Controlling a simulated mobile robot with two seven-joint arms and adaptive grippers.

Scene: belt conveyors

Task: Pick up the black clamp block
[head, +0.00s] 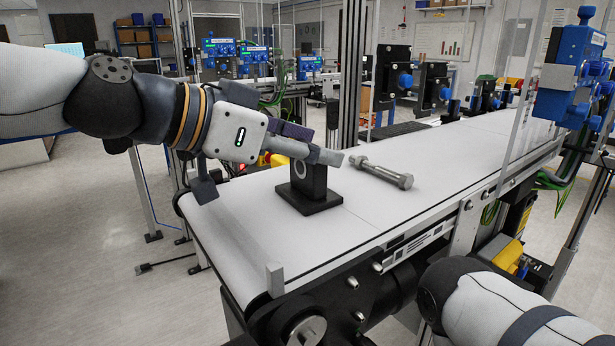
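The black clamp block (314,182) stands upright on the white belt, on a flat black base, with a round hole in its face. My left gripper (328,146) reaches in from the left at the block's top. Its near grey finger crosses in front of the block's upper edge, and its far finger with a dark purple pad shows behind. The fingers look spread apart, and I see no clear grip on the block. The near finger hides the block's top. My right arm shows at the lower right, but its gripper is out of view.
A grey metal bolt (382,172) lies on the conveyor belt (375,225) just right of the block. A small metal stop (274,279) stands at the belt's near edge. A dark upright post (350,75) rises behind the belt. The belt is clear toward the right.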

